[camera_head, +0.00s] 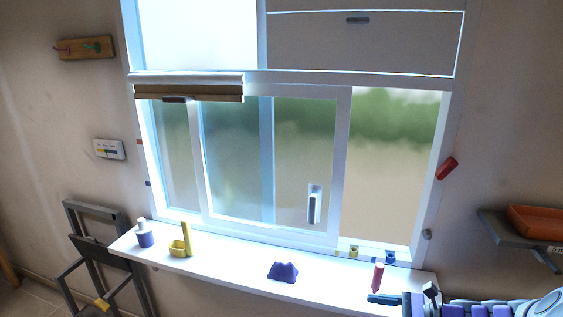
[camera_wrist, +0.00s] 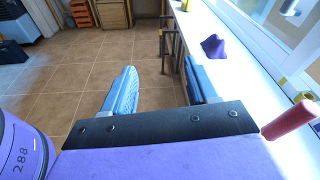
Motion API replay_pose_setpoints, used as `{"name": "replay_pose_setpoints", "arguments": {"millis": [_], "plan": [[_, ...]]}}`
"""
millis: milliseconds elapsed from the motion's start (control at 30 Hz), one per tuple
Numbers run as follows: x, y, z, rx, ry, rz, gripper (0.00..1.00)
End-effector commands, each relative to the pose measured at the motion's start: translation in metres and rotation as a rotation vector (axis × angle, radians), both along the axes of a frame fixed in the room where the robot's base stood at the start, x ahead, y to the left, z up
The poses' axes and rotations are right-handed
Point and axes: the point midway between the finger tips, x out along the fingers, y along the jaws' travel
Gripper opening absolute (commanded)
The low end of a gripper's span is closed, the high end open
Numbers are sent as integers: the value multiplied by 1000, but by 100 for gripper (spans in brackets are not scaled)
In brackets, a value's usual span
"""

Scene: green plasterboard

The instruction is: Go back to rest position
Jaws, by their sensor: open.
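My gripper (camera_wrist: 160,92) is open in the wrist view. Its two blue-grey fingers are apart with only tiled floor and the edge of the sill seen between and beyond them. In the head view my gripper (camera_head: 384,299) is at the lower right, by the right end of the white window sill (camera_head: 225,268). A red-handled object (camera_head: 378,276) stands close to it there, and its red handle (camera_wrist: 290,120) also shows right of the gripper in the wrist view. The gripper appears empty.
On the sill are a purple lump (camera_head: 283,271), a yellow holder (camera_head: 180,247) and a purple-and-white bottle (camera_head: 145,236). A dark folding chair (camera_head: 95,250) stands at left. A wall shelf (camera_head: 520,238) with an orange tray (camera_head: 537,221) is at right. Tiled floor (camera_wrist: 85,85) lies open beside the sill.

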Motion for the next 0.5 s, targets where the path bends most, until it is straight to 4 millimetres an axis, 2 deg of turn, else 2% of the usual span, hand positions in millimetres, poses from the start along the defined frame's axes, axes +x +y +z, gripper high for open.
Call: {"name": "replay_pose_setpoints", "arguments": {"millis": [33,200,300,500], "plan": [[-7,18,10,-34,-22,55,59],[-44,78,32,-182,-102,269,59],[-71,106,41,-271,-150,395,59],[-129,144,51,-450,-250,637,59]]}}
